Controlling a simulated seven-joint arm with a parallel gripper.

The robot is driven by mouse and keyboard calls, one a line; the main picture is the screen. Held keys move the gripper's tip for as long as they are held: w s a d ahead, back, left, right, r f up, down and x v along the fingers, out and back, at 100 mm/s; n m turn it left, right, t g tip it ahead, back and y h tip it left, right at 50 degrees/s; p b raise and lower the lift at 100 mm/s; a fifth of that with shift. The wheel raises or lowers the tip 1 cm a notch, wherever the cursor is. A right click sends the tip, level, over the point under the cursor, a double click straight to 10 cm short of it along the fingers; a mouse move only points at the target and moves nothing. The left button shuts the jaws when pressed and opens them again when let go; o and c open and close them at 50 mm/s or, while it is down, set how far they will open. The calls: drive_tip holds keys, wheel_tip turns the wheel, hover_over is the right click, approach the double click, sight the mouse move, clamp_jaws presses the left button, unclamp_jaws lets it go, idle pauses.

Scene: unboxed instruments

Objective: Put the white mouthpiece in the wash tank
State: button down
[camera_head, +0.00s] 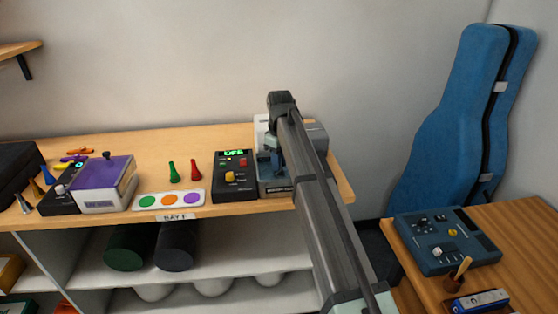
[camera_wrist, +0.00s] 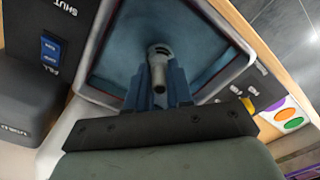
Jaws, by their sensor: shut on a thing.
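My gripper (camera_wrist: 159,85) is shut on the white mouthpiece (camera_wrist: 159,54), which looks pale grey between the two blue fingers. In the wrist view the mouthpiece shows against the blue inside of the open wash tank (camera_wrist: 98,92), within its pale rim. I cannot tell how far it is above the tank floor. In the head view my gripper (camera_head: 277,161) is at the tank (camera_head: 262,135) on the bench's right end. My arm hides part of the tank, and the mouthpiece cannot be made out there.
A black control box (camera_head: 235,178) with a lit green display stands left of the tank. Green (camera_head: 174,173) and red (camera_head: 195,170) mouthpieces stand on the bench behind a colour-dotted plate (camera_head: 170,200). A purple-lidded box (camera_head: 106,183) stands farther left. A blue instrument case (camera_head: 450,130) leans at right.

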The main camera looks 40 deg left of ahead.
drive_tip(key=shift+f, duration=0.4)
idle(0.3)
drive_tip(key=c, duration=0.9)
unclamp_jaws()
